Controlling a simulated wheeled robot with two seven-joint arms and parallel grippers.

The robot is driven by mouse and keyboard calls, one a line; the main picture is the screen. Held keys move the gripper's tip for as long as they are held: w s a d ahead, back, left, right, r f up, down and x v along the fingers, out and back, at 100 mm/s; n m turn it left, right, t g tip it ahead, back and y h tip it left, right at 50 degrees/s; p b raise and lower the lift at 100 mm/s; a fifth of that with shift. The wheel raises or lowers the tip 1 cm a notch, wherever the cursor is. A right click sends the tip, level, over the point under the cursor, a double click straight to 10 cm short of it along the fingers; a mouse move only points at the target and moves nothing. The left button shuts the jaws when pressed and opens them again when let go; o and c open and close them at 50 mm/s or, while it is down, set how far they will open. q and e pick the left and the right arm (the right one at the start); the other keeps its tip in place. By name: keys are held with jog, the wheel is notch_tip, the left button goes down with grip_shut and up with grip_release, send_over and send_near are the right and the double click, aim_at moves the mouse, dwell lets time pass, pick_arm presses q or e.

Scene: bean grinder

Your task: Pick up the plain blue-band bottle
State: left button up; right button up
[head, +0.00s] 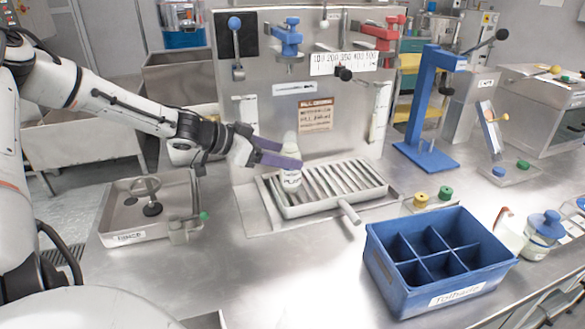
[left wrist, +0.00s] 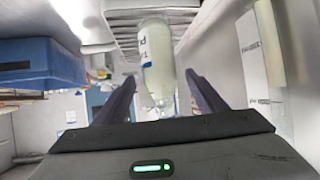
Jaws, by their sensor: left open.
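A pale, whitish bottle (head: 290,180) with printed lettering stands upright at the left end of the slatted tray. In the left wrist view the bottle (left wrist: 158,60) appears upside down, with a small blue mark on its label. My left gripper (head: 284,153) is open, with its purple fingers at the bottle's upper part. One finger crosses in front of the bottle and hides part of it; the other is behind it. In the left wrist view the bottle shows between the spread fingers (left wrist: 160,80), with a gap on each side. My right gripper is out of view.
The slatted metal tray (head: 335,203) sits before an upright steel panel (head: 250,80). A blue divided bin (head: 400,290) stands at front right. A blue-lidded jar (head: 545,232) stands right of it. A shallow metal tray (head: 130,238) is at left. The front left counter is clear.

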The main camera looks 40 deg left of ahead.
pick_arm(q)
jog(key=b+x, duration=0.2)
jog(key=x, duration=0.3)
jog(key=shift+w+f, duration=0.2)
jog(key=shift+f, duration=0.15)
jog(key=shift+w+d+f, duration=0.15)
jog(key=shift+w+d, duration=0.05)
jog(key=shift+w, duration=0.4)
jog(key=c, duration=1.3)
jog(key=shift+c, duration=0.3)
